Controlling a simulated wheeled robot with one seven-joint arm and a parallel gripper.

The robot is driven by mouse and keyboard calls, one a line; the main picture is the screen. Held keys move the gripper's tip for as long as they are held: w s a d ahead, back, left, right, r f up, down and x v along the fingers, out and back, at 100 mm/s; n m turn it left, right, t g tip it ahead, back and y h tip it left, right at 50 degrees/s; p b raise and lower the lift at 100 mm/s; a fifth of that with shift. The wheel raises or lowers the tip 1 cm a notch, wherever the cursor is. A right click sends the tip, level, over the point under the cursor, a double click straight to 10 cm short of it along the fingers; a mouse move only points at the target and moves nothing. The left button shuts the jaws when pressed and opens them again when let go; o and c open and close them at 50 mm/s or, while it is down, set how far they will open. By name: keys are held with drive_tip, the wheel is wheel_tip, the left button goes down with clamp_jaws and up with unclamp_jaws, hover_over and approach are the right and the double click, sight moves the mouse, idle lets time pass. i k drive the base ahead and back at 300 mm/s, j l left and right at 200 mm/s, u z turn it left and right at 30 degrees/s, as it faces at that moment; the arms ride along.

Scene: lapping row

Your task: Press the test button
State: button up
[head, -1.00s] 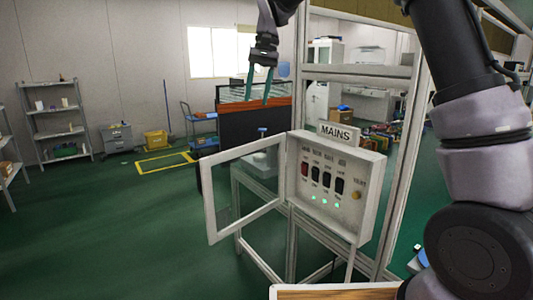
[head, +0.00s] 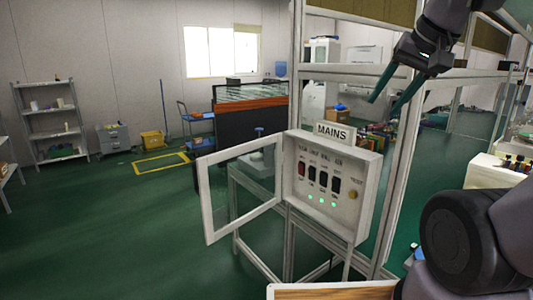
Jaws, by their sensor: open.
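The test button is a small round yellow knob (head: 352,195) at the right side of the mains panel (head: 323,221), under a small label. The panel is a pale box with a "MAINS" sign (head: 334,132) on top. Left of the button is a row of dark switches (head: 322,177), with a red one (head: 302,169) at the left end. Several green lamps glow below them. The panel's framed clear door (head: 205,205) stands open to the left. My gripper (head: 388,98) is open and empty, above and right of the panel, fingers pointing down and left, apart from the button.
Metal frame posts (head: 398,165) rise behind and beside the panel. A wooden-topped surface (head: 330,291) is at the bottom edge. A shelf (head: 47,123) and a yellow bin (head: 153,140) stand far left. The green floor at left is clear.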

sight(352, 194)
drive_tip(key=j+z, duration=0.15)
drive_tip(key=z, duration=0.35)
drive_tip(key=j+z, duration=0.35)
drive_tip(key=j, duration=0.4)
drive_tip(key=j+z, duration=0.35)
drive_tip(key=j, duration=0.35)
drive_tip(key=k+j, duration=0.1)
drive_tip(key=j, duration=0.35)
drive_tip(key=k+j, duration=0.1)
drive_tip(key=j, duration=0.4)
drive_tip(key=k+j+z, duration=0.1)
drive_tip(key=j, duration=0.35)
drive_tip(key=k+j, duration=0.1)
drive_tip(key=j, duration=0.4)
